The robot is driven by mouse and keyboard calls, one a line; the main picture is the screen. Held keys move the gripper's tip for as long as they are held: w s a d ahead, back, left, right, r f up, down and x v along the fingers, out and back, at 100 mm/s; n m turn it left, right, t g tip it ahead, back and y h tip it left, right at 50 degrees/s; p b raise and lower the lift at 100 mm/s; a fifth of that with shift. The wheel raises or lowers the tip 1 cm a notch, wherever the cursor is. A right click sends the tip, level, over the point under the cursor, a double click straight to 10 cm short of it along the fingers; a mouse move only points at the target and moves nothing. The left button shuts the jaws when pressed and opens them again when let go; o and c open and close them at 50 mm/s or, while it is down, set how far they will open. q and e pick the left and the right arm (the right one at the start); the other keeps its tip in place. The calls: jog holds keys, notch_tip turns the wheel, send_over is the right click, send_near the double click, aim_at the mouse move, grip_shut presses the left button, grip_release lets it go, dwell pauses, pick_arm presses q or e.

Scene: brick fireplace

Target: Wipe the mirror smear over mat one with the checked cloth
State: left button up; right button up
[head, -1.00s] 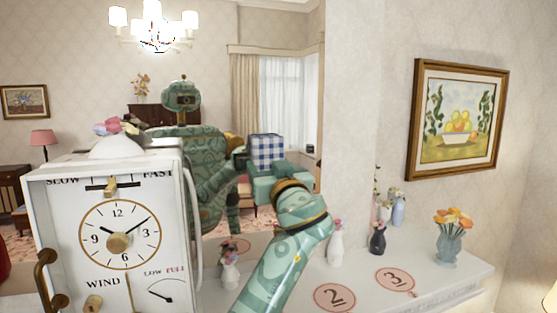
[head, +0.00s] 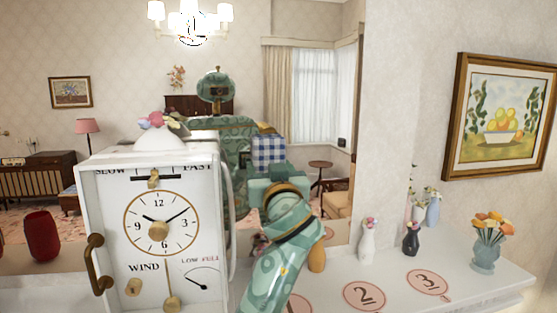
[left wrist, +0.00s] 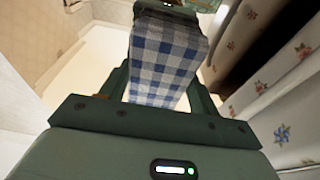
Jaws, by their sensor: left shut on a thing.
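My left gripper (head: 268,180) is shut on the blue-and-white checked cloth (head: 268,150), held up in front of the mirror (head: 330,90). In the left wrist view the cloth (left wrist: 165,55) stands out from between the fingers (left wrist: 165,95). I cannot tell whether it touches the glass. Mat one (head: 298,303), a pink disc on the white mantel shelf, shows at the bottom edge, partly hidden by my left arm. I cannot make out the smear; my arm, gripper and cloth cover part of the mirror above this mat. My right gripper is not in view.
A large white clock (head: 160,220) stands close on the left. An orange vase (head: 317,256) is just right of my forearm. Mats two (head: 364,295) and three (head: 428,281), small vases and a flower vase (head: 486,250) stand farther right. A red vase (head: 42,236) is far left.

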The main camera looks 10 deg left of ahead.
pick_arm(q)
jog(key=shift+s+a+f, duration=0.1)
jog(key=shift+a, duration=0.35)
jog(key=shift+d, duration=0.1)
